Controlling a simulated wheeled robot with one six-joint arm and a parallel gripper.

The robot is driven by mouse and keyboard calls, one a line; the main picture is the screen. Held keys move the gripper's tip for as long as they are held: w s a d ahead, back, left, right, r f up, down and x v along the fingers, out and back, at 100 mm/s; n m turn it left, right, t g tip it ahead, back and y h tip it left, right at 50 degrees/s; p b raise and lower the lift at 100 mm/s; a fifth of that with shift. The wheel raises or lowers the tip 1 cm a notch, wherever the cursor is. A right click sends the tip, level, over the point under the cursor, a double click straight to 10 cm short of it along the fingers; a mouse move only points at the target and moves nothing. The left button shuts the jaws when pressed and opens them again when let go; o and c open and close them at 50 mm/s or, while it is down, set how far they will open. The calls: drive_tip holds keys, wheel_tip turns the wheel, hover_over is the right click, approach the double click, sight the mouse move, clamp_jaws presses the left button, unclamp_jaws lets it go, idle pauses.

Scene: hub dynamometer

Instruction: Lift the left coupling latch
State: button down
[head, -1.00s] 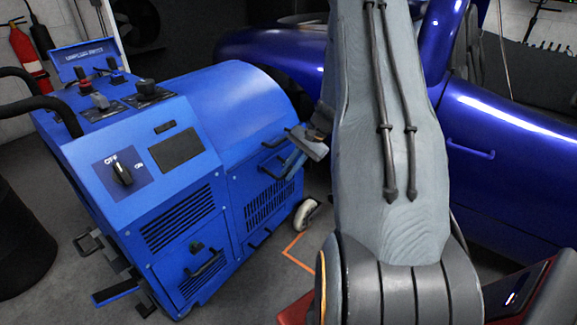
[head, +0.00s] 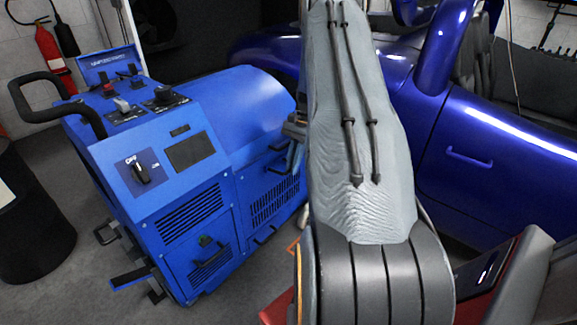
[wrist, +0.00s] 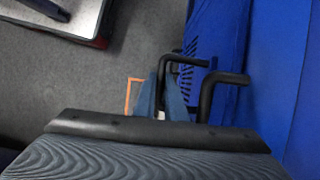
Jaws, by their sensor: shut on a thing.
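The blue dynamometer cart (head: 182,165) stands at the left in the head view, with its side panel towards my arm. In the wrist view two bent black latch handles stick out from its blue side: the left coupling latch (wrist: 184,61) and a second handle (wrist: 226,78) to its right. My gripper (wrist: 160,103) has its blue-grey fingers shut on the left latch's black bar, whose end passes down between them. In the head view my gripper (head: 295,140) is at the cart's side, partly hidden behind my arm. The exact grip on the latch is hard to see.
A glossy blue car (head: 490,150) stands behind and right of my arm, close to the cart. A black drum (head: 32,220) is at the far left. Grey floor with an orange marking (wrist: 132,92) is open left of the gripper in the wrist view.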

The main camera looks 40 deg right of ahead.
drive_tip(key=shift+a, duration=0.1)
drive_tip(key=c, duration=1.8)
unclamp_jaws()
drive_tip(key=v, duration=0.8)
drive_tip(key=shift+s, duration=0.1)
